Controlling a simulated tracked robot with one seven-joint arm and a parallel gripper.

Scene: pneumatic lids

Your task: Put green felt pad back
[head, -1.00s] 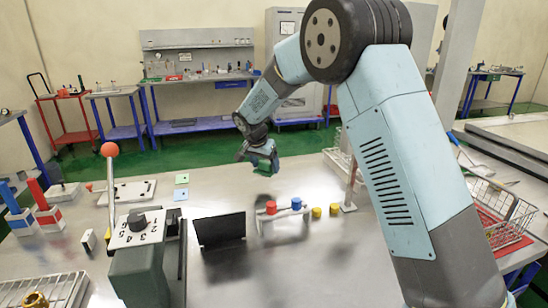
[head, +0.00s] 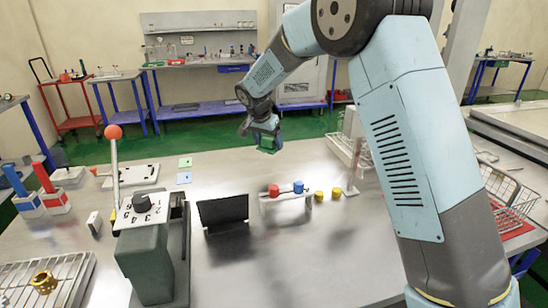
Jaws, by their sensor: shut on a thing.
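My gripper (head: 264,146) hangs at the end of my arm, over the far part of the steel table, in the head view. It is shut on a small dark green piece (head: 266,143), which looks like the green felt pad. The fingers hide part of it, and its outline is too small to read well. It is held above the table surface, apart from the things below. A flat light green square (head: 185,162) and a light blue square (head: 184,178) lie on the table to the left of the gripper.
A black upright panel (head: 223,211), a red-knobbed lever (head: 114,132) and a wire basket (head: 508,205) stand nearby. The front middle of the table is clear.

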